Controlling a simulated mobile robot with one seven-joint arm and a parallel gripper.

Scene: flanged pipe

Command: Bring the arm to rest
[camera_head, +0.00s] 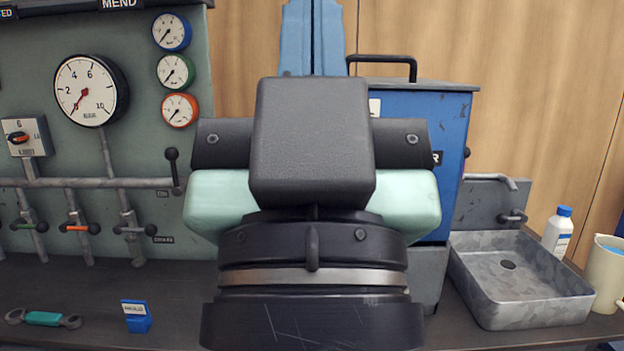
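My gripper (312,145) fills the middle of the head view, seen from behind at the end of my raised arm. A black block covers its centre. A pale green housing and dark parts stick out to the left and right of the block. No contact between my arm and the bench shows.
A gauge panel (140,220) with valves and pipes stands left. A blue box (440,110) is behind my arm. A grey sink (520,285), white bottle (558,232) and cream jug (604,272) are right.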

